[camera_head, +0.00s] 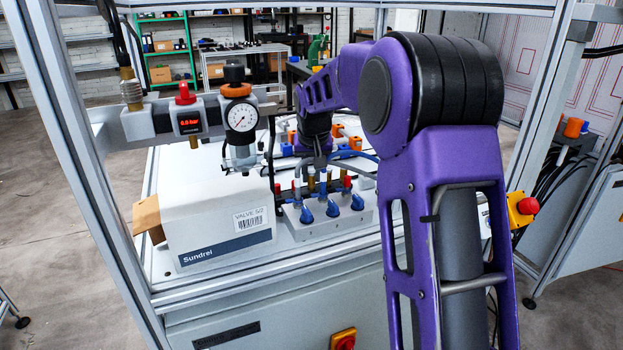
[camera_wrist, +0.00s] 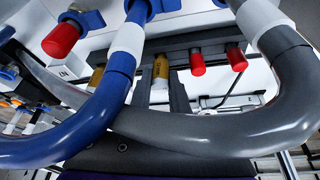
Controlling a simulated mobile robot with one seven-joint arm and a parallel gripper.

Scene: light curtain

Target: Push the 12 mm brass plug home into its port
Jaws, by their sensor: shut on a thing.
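A brass plug (camera_wrist: 160,68) stands between the fingers of my gripper (camera_wrist: 159,82) at the middle of the wrist view, its lower end against a dark grey bar. My gripper is shut on it. A second brass piece (camera_wrist: 97,76) shows further left, partly behind a blue hose. In the head view my gripper (camera_head: 317,163) points down over the back of the light grey valve block (camera_head: 350,222), where small brass pieces (camera_head: 311,185) stand among the fittings. The port itself is hidden, and how deep the plug sits cannot be told.
A blue hose (camera_wrist: 95,125) and a grey hose (camera_wrist: 215,135) cross close to my fingers. Red caps (camera_wrist: 197,65) stand right of the plug. A white box (camera_head: 215,225) stands left of the block, with a pressure gauge (camera_head: 242,115) above it. Blue valve handles (camera_head: 332,208) line the block's front.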

